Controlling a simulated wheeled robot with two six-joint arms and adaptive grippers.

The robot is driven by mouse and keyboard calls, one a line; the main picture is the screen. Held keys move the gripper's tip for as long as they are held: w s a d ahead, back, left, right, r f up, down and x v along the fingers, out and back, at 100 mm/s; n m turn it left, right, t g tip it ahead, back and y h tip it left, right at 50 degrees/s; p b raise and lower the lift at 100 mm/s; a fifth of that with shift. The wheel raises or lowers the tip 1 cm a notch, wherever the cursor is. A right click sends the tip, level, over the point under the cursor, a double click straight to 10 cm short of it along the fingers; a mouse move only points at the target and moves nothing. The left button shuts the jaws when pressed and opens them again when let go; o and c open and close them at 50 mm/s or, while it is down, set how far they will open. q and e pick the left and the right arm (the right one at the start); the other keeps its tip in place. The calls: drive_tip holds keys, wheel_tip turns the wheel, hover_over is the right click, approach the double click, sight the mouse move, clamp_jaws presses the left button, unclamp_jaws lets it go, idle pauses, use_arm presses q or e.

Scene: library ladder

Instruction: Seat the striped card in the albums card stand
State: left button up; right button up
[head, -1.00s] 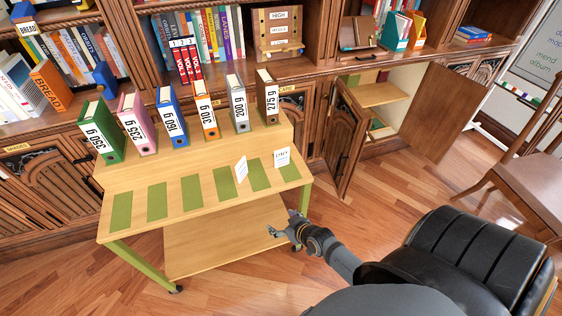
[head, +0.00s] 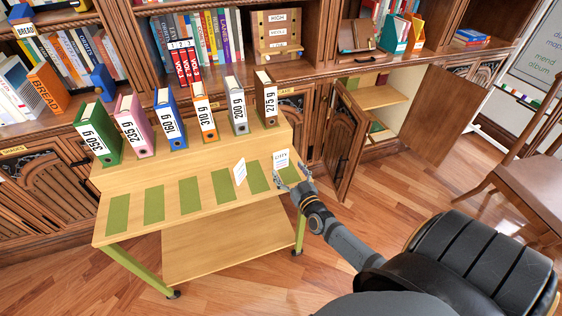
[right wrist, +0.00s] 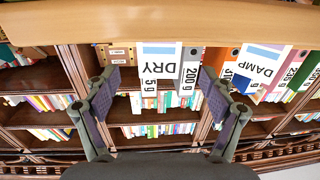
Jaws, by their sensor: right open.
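Two small white cards stand on the wooden table in the head view, one at the right end (head: 281,158) and one tilted to its left (head: 240,171). In the right wrist view, the card marked DRY (right wrist: 158,62) and the tilted one marked DAMP (right wrist: 262,66) each have a blue stripe. I cannot tell which one the task means. My right gripper (head: 292,177) is open at the table's right end, close to the right card; its spread fingers (right wrist: 160,88) have nothing between them. I cannot identify the albums card stand. My left gripper is out of view.
Several weight-marked binders stand on the table's raised back step (head: 270,147). Green pads (head: 154,204) line its front, mostly bare. A wooden rack marked HIGH (head: 275,35) stands on the bookcase. An open cabinet door (head: 343,140) and a chair (head: 520,190) are at right.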

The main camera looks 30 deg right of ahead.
sight(281, 159)
drive_tip(key=shift+w+d+f, duration=0.1)
drive_tip(key=shift+w+d, duration=0.05)
drive_tip(key=shift+w, duration=0.6)
drive_tip(key=w, duration=0.1)
drive_tip(key=w+b, duration=0.1)
drive_tip(key=w, duration=0.1)
drive_tip(key=w+d, duration=0.1)
drive_tip(key=w, duration=0.1)
drive_tip(key=shift+w+b, duration=0.1)
drive_tip(key=shift+b, duration=0.3)
drive_tip(key=c, duration=0.9)
